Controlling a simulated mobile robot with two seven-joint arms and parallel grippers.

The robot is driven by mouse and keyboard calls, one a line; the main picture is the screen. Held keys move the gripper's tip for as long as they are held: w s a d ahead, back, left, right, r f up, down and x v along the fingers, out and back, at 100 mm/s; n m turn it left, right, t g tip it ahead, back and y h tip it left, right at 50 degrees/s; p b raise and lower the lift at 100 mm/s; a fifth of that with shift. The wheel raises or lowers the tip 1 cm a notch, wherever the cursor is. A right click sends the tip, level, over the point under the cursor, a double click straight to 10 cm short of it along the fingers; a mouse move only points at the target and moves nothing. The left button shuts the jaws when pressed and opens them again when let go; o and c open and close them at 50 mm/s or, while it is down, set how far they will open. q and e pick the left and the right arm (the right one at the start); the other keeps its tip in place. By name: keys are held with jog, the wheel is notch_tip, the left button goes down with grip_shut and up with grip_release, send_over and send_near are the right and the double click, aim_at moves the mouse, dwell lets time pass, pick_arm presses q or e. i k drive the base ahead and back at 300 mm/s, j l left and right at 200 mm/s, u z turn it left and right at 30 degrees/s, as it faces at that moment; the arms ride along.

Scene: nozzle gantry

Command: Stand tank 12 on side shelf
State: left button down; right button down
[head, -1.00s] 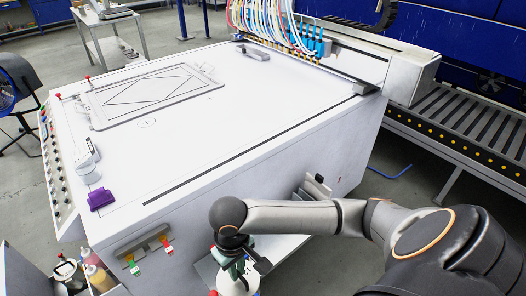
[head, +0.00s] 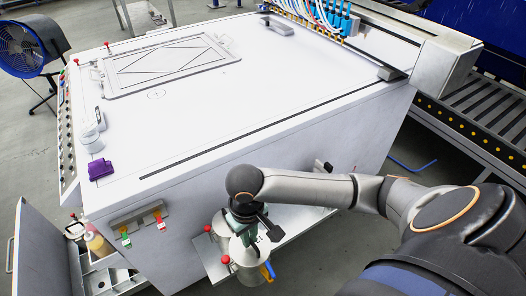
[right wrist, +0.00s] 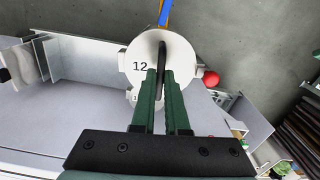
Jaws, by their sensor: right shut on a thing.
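Tank 12 (head: 248,264) is a pale metal can with a red knob, a blue-and-orange piece at its side and a black handle on its lid. Its lid, marked 12, shows in the right wrist view (right wrist: 178,72). My right gripper (head: 240,212) has its green fingers (right wrist: 162,75) shut on the handle. The tank is upright at the side shelf (head: 207,262), a pale ledge low on the machine's near side. I cannot tell whether its base touches the shelf. My left gripper is out of view.
A second metal tank (head: 218,224) with a red knob stands just behind tank 12. The shelf's right stretch (head: 302,216) looks bare. The white machine (head: 180,180) rises behind it.

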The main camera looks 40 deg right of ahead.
aim_at(285, 211)
jog(key=k+l+u, duration=0.2)
jog(key=l, duration=0.8)
jog(key=i+l, duration=0.1)
jog(key=l, duration=0.3)
jog(key=i+l, duration=0.1)
jog(key=l, duration=0.25)
jog(key=i+l+u, duration=0.1)
jog(key=l, duration=0.3)
